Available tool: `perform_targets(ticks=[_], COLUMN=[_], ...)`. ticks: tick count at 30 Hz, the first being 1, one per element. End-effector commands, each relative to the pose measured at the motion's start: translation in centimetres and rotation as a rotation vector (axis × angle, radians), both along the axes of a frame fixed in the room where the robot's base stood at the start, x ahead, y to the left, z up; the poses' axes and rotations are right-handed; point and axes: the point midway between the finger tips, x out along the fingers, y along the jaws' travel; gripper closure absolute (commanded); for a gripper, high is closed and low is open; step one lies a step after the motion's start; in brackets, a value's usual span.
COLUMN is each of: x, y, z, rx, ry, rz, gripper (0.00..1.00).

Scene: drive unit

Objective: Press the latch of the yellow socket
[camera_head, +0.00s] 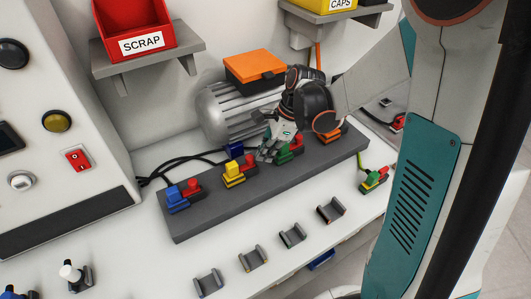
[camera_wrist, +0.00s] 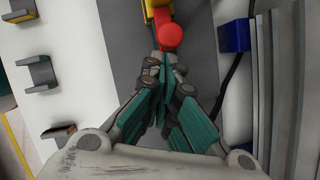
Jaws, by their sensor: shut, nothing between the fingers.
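The yellow socket (camera_head: 233,173) sits on the dark grey block, between the blue socket and the green socket, with a red part (camera_head: 251,161) on its right side. In the wrist view a round red knob (camera_wrist: 170,36) lies just beyond my fingertips, with the yellow socket (camera_wrist: 161,6) behind it at the top edge. My gripper (camera_head: 265,155) is shut and empty, pointing down to the right of the yellow socket. The fingertips also show in the wrist view (camera_wrist: 162,62). Whether they touch the red knob, I cannot tell.
The blue socket (camera_head: 177,199) is at the block's left end. The green socket (camera_head: 283,155) is close right of my gripper, the orange socket (camera_head: 328,138) farther right. A ribbed motor (camera_head: 228,108) stands behind. Several small holders (camera_head: 254,259) line the white table in front.

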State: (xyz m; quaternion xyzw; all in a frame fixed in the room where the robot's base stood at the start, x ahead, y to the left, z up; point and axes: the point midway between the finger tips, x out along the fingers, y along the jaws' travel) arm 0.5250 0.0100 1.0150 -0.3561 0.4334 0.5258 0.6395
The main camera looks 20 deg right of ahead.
Motion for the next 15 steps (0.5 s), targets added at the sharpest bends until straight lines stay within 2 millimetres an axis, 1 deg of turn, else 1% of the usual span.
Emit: perform_targets(ticks=[5, 6, 9, 15], x=[0.1, 0.1, -0.2, -0.4], y=[-1.9, -2.4, -3.1, -4.6], z=[-0.1, 0.1, 2.9, 6.6], rx=[0.000, 0.000, 0.000, 0.000], ry=[0.001, 0.001, 0.001, 0.001], rz=[0.000, 0.003, 0.002, 0.001], gripper=[1.00, 1.00, 1.00, 1.00])
